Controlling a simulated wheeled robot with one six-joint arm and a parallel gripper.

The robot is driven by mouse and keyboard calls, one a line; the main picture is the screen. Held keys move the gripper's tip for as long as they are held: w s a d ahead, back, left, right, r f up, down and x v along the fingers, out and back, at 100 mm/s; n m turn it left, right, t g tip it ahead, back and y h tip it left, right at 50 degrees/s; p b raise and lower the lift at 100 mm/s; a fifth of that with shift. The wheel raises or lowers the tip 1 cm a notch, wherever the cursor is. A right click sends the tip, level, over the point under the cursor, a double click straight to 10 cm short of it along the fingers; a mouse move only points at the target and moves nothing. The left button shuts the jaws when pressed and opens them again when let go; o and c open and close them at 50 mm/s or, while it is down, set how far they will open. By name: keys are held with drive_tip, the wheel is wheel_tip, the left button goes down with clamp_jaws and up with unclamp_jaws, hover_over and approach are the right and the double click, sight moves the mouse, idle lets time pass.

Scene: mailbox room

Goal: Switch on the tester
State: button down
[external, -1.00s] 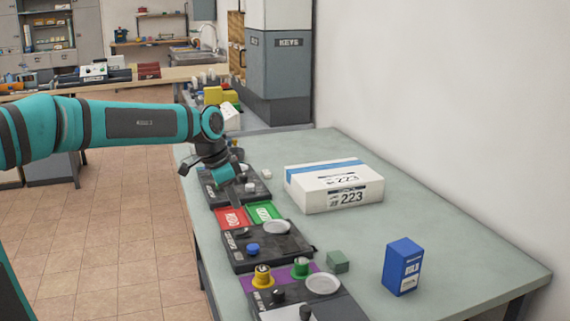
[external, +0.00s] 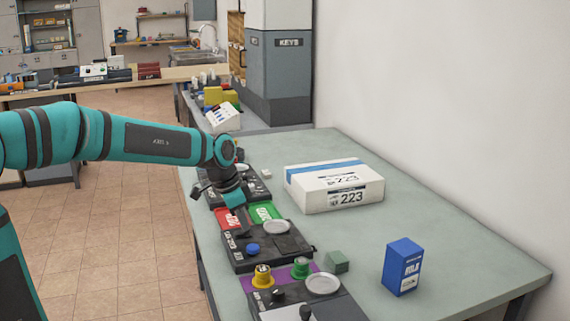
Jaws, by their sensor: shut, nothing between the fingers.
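Several black units stand in a row along the left edge of the bench; I cannot read which one is labelled as the tester. The middle unit (external: 285,245) has a blue knob (external: 253,248) and a pale round dish (external: 276,227). The far unit (external: 258,187) is partly hidden by my arm. The near unit (external: 335,304) has dark knobs and a pale dish (external: 322,284). My gripper (external: 239,214) is shut and empty, pointing down over the red tray (external: 226,220), just beyond the middle unit. Whether its tips touch anything is unclear.
A green tray (external: 265,212) lies beside the red one. A yellow spool (external: 263,277) and a green spool (external: 301,268) stand on a purple strip. A white box (external: 334,186), a blue box (external: 403,267) and a green block (external: 337,261) stand to the right. The bench's right side is mostly clear.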

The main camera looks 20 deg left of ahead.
drive_tip(key=shift+w+d+f+g, duration=0.1)
drive_tip(key=shift+d+f+g, duration=0.1)
drive_tip(key=shift+g, duration=0.1)
drive_tip(key=shift+a, duration=0.1)
drive_tip(key=shift+s+a+r, duration=0.15)
drive_tip(key=shift+s+a, duration=0.4)
drive_tip(key=shift+s, duration=0.05)
drive_tip(key=v, duration=1.4)
drive_tip(key=shift+s, duration=0.3)
drive_tip(key=shift+s, duration=0.1)
